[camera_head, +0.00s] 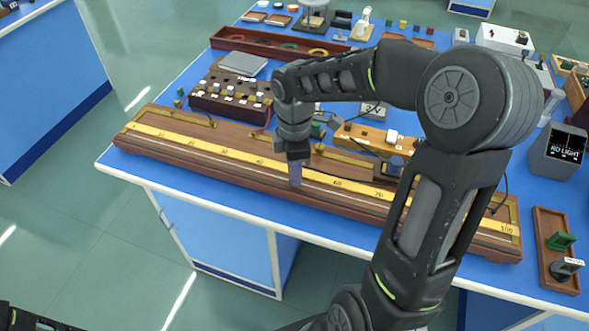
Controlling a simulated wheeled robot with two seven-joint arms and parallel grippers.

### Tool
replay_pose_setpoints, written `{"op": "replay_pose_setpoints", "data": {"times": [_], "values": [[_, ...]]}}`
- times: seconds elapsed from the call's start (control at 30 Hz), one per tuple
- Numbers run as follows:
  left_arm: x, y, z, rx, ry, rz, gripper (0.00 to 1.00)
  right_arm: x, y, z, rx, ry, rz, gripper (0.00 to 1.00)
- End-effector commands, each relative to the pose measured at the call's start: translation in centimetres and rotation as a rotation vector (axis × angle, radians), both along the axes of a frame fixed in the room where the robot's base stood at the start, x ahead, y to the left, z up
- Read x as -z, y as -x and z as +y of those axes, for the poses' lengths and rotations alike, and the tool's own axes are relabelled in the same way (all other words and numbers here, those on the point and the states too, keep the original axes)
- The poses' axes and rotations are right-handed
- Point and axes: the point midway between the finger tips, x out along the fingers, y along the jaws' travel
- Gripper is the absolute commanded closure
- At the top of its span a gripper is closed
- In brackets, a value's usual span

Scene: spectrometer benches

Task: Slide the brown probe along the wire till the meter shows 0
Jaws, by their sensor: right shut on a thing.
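The long wooden board (135,147) carries a yellow scale (236,153) with numbers, and lies along the front of the blue bench. My right gripper (295,176) points down over the middle of the board, left of the 60 mark, shut on the brown probe. The probe itself is mostly hidden by the fingers, and I cannot tell whether its tip touches the wire. A small dark unit with a bluish face (394,166) sits on the board; I cannot read any meter value. My left gripper is out of view.
A dark block with several knobs (205,104) stands behind the board. My right arm covers part of the board's right half. The front bench edge is close.

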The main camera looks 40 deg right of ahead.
Motion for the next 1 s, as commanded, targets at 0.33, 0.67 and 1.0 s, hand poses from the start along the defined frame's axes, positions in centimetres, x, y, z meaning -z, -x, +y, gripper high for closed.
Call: {"op": "replay_pose_setpoints", "data": {"times": [0.33, 0.67, 1.0], "values": [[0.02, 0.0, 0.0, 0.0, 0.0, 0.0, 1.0, 0.16, -0.01, 0.02, 0.0, 0.0, 0.0, 1.0], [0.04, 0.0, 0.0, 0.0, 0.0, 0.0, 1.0, 0.37, 0.03, 0.03, 0.0, 0.0, 0.001, 1.0], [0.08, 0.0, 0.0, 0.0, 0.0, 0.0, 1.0, 0.48, 0.1, 0.05, 0.0, -0.002, 0.004, 1.0]]}}
